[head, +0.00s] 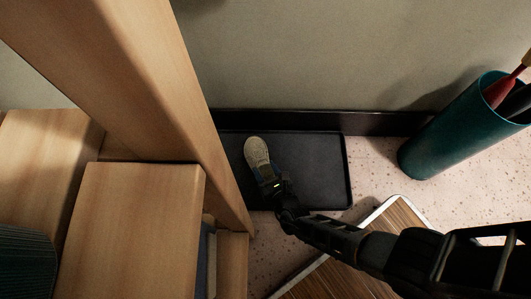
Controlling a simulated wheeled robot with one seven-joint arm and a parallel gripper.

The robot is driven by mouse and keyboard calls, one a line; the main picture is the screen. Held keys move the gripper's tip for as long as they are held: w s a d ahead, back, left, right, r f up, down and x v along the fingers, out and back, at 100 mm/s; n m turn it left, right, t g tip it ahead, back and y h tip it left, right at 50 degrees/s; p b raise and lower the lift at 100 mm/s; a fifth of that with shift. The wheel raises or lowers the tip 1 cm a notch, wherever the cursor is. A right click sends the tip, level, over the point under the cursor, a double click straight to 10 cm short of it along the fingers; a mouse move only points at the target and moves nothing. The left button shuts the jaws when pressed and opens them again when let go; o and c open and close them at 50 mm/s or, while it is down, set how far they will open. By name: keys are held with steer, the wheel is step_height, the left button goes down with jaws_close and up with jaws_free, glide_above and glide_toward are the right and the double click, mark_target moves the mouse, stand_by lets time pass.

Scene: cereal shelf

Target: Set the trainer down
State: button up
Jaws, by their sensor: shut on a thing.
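The trainer (257,152) is pale beige and blue, seen from above at the centre of the head view. My gripper (272,182) is shut on its near end, and the toe points away from me. The trainer is over the left half of a flat black tray (315,160) with a low rim. I cannot tell from this angle whether the sole touches the tray. The gripper's fingers are small and dark here, and the held end of the trainer is partly hidden by them.
A wooden post (165,90) and wooden steps or shelves (130,235) stand close on the left. A teal umbrella stand (450,130) holds several items at right. A light-edged striped mat (340,275) lies on the speckled floor. The tray's right half is empty.

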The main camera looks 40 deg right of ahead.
mark_target(268, 178)
step_height(268, 178, down, 3)
steer(key=shift+f+b, duration=0.1)
steer(key=shift+b, duration=0.75)
steer(key=o, duration=1.2)
steer(key=p+v, duration=0.5)
steer(key=v, duration=0.5)
steer(key=shift+s+a+r, duration=0.1)
steer(key=shift+s+r, duration=0.2)
steer(key=shift+r, duration=0.05)
steer(key=shift+s+a+r+p, duration=0.15)
steer(key=shift+s+p, duration=0.2)
steer(key=shift+s, duration=0.3)
